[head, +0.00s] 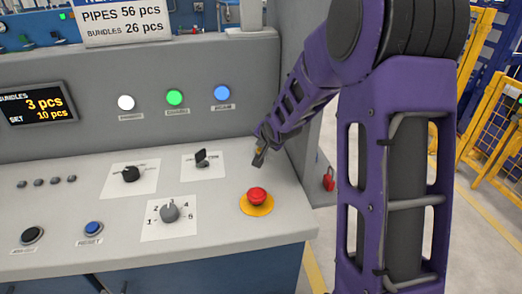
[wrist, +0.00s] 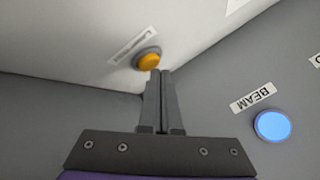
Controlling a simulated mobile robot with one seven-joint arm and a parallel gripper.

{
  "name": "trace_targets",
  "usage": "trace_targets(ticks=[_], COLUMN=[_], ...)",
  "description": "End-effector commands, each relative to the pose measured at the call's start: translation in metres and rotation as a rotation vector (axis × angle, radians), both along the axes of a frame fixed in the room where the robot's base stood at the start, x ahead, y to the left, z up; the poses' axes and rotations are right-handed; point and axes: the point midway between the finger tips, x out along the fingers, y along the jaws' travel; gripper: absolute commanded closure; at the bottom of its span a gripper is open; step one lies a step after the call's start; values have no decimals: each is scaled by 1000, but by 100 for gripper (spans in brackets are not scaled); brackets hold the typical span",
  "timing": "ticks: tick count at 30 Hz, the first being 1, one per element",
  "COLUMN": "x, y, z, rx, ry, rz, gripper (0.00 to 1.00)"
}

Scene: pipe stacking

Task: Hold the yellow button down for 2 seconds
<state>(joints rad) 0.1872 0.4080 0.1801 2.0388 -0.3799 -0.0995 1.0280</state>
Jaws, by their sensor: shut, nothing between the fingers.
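The yellow button (wrist: 149,61) sits in a grey ring on the light panel in the wrist view, with a small label beside it. In the head view I cannot make it out. My gripper (wrist: 159,72) is shut and empty, its fingertips pointing at the lower right edge of the button in the wrist view. I cannot tell whether they touch it. In the head view my gripper (head: 259,158) reaches down over the right end of the console.
A red emergency stop (head: 257,196) on a yellow disc stands below my gripper. A black switch (head: 202,158) and a selector knob (head: 169,212) are to the left. The blue BEAM lamp (head: 222,93) is on the upright panel, also in the wrist view (wrist: 272,126).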

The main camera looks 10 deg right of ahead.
Motion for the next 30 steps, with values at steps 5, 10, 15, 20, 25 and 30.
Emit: trace_targets(ticks=[5, 10, 15, 20, 25, 30], x=[0, 0, 0, 0, 0, 0], y=[0, 0, 0, 0, 0, 0], z=[-1, -3, -5, -7, -9, -8], rx=[0, 0, 1, 1, 1, 1], ry=[0, 0, 0, 0, 1, 1], rz=[0, 0, -1, -1, 0, -1], gripper=[100, 100, 100, 100, 100, 100])
